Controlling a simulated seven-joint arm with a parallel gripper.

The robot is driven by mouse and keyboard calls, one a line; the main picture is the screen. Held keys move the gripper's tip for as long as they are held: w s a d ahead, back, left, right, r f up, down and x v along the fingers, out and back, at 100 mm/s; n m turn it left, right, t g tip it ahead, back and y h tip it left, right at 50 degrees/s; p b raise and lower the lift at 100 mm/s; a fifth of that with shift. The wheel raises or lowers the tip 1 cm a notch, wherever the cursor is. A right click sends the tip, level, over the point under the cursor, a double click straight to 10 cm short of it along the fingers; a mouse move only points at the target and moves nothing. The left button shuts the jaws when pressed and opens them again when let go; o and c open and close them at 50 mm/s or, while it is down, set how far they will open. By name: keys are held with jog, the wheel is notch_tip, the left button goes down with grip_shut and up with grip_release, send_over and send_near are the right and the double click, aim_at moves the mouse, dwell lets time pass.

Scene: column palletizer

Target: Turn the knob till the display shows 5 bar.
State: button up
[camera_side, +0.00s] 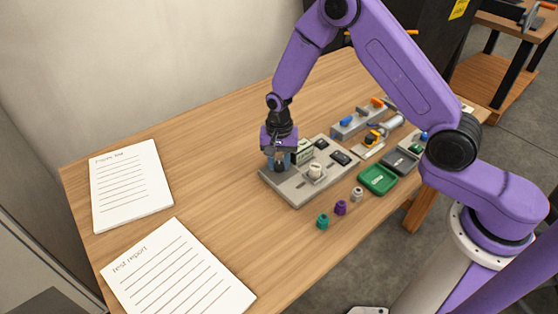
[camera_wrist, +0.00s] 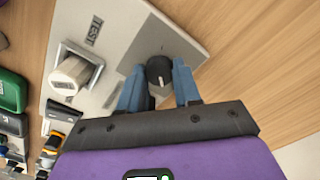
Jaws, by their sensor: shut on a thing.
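The grey panel (camera_side: 300,192) lies on the wooden table. The black knob (camera_wrist: 159,70) sits on the panel and shows between the two blue fingers of my gripper (camera_wrist: 159,84) in the wrist view. My gripper (camera_side: 279,166) points down over the left part of the panel and is shut on the knob. A small display box (camera_side: 304,151) stands on the panel behind my gripper; its reading is too small to make out.
A green tray (camera_side: 377,180) stands right of the panel, with a dark tray (camera_side: 401,161) behind it. Teal (camera_side: 322,221), purple (camera_side: 340,208) and grey (camera_side: 357,194) small parts stand in front. Two paper sheets (camera_side: 130,185) lie at left. The table between is clear.

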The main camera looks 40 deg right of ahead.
aim_at(279, 165)
dwell(0.3)
jog(key=o, duration=1.1)
jog(key=shift+c, duration=0.2)
notch_tip(279, 165, up, 17)
jog(key=shift+r, duration=0.2)
